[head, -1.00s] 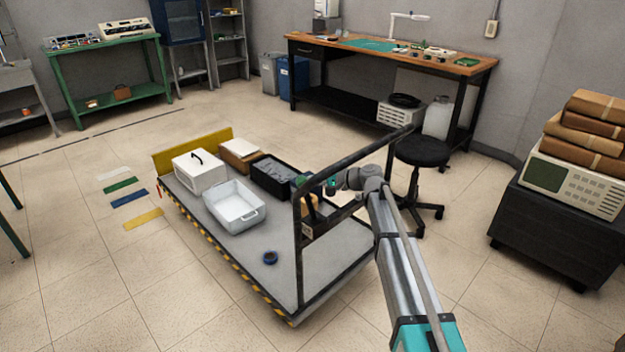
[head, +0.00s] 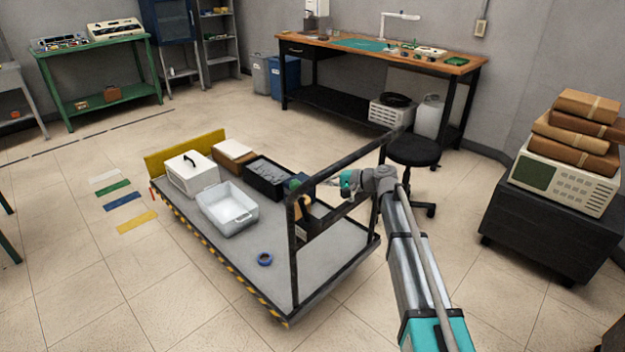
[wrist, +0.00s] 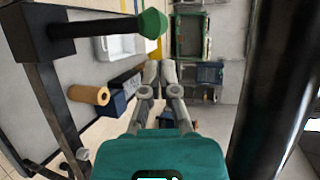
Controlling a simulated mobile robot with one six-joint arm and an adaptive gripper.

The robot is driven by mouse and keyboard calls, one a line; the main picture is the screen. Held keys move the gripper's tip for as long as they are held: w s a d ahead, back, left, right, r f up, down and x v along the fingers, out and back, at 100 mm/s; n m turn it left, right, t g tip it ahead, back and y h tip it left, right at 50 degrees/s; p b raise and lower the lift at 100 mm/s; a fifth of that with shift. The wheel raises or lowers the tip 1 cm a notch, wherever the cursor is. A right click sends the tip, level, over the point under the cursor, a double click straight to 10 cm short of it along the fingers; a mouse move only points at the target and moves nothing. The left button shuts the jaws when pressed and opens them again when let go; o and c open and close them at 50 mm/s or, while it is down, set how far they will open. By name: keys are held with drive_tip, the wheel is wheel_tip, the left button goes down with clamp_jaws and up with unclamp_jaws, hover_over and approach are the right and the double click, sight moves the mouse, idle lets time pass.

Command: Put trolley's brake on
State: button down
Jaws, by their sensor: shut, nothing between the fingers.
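The trolley (head: 262,289) is a grey flatbed with a dark handle frame (head: 343,165) at its near right end. A dark lever (wrist: 90,29) with a green knob (wrist: 152,24) sticks out from a black block on the frame in the wrist view. The green knob (head: 295,184) also shows small beside the frame's left post in the head view. My gripper (wrist: 161,66) is shut and empty, with its fingertips near the knob and seemingly apart from it. In the head view my gripper (head: 320,183) points left towards the knob; exact depth is unclear.
The frame's dark bar (wrist: 268,85) runs close to my gripper. A black stool (head: 413,152) stands behind the frame.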

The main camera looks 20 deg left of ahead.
drive_tip(key=p+v, duration=0.2)
drive_tip(key=v, duration=0.5)
drive_tip(key=shift+r, duration=0.35)
drive_tip(key=shift+d, duration=0.1)
drive_tip(key=s+d+f+h, duration=0.5)
drive_tip(key=s+d, duration=0.3)
drive_tip(key=d, duration=0.4)
drive_tip(key=s+d+f+n+h, duration=0.1)
drive_tip(key=s+d+f+h, duration=0.35)
drive_tip(key=s+d, duration=0.55)
drive_tip(key=s+d+f+h, duration=0.4)
drive_tip(key=s+d+h, duration=0.15)
drive_tip(key=d, duration=0.85)
wheel_tip(320, 180, up, 17)
drive_tip(key=s+p, duration=0.1)
drive_tip(key=p, duration=1.6)
drive_tip(key=shift+d, duration=0.4)
